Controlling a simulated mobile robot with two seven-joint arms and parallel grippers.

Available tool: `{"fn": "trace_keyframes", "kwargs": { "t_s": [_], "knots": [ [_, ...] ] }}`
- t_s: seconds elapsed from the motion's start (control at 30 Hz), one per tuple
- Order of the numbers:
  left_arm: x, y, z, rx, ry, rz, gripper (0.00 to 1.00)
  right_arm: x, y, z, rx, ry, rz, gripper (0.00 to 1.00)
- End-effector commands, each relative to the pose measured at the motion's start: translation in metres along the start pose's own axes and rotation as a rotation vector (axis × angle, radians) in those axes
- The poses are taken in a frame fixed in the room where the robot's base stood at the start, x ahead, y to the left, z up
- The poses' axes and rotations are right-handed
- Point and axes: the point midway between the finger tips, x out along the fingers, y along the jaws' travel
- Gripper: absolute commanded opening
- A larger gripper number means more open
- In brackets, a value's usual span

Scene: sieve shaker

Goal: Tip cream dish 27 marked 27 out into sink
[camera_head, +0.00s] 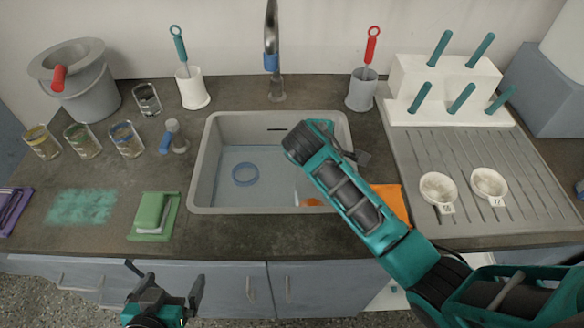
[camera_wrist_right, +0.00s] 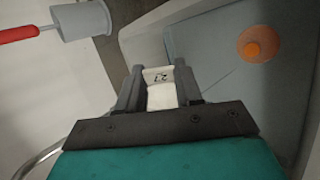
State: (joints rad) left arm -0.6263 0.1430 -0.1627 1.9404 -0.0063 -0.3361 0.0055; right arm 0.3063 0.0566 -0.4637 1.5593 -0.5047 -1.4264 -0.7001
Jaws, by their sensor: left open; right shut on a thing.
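My right gripper (camera_wrist_right: 160,88) is shut on a cream dish (camera_wrist_right: 161,95) whose tag, upside down in the right wrist view, appears to read 27. Only a small part of the dish shows between the fingers, so its contents and tilt cannot be told. In the head view my right arm reaches over the right part of the grey sink (camera_head: 250,211) and hides the dish. The sink's pale basin also shows in the wrist view (camera_wrist_right: 205,45). My left gripper (camera_head: 163,282) is open and empty in front of the counter, at the lower left.
A blue ring (camera_head: 245,174) and an orange round thing (camera_head: 312,202) lie in the sink. A tap (camera_head: 271,50) stands behind it. Two tagged cream dishes (camera_head: 438,187) (camera_head: 489,183) sit on the drainboard. A brush holder (camera_head: 361,92) stands behind the sink's right corner.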

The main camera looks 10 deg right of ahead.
Motion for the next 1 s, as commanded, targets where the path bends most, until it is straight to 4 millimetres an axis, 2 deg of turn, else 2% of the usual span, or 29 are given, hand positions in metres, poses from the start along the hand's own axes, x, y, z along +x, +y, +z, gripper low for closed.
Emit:
{"fn": "trace_keyframes", "kwargs": {
  "t_s": [1.0],
  "knots": [
    [-0.0003, 0.0002, 0.0002, 0.0, -0.001, 0.0, 1.0, -0.0071, -0.0013, -0.0038, -0.037, -0.056, 0.09, 0.0]
  ]
}}
